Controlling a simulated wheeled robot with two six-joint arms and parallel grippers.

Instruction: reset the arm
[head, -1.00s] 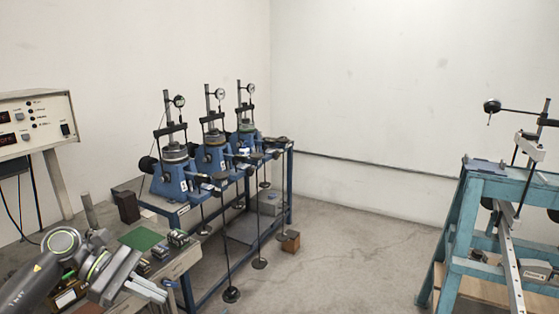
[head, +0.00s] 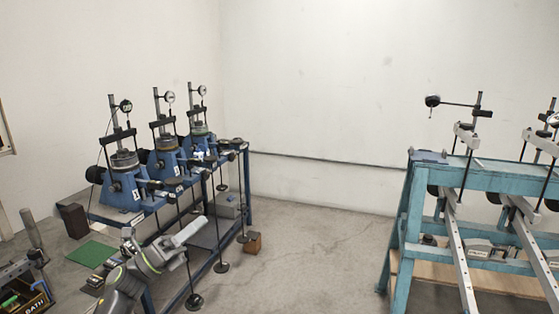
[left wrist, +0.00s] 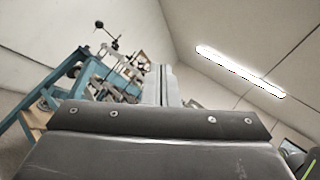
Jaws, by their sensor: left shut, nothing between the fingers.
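My left arm comes in from the bottom left of the head view. Its gripper (head: 191,231) is shut and empty, pointing up and to the right in front of the blue bench. In the left wrist view the shut gripper (left wrist: 165,88) points towards a teal frame and the wall, with a ceiling light above. My right gripper is in neither view.
Several blue lever devices (head: 123,187) with dial gauges stand on the blue bench at left. Weights on rods hang beside it. A green mat (head: 91,254) lies on the near table. A teal lever frame (head: 407,232) stands at right. Open floor (head: 310,265) lies between.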

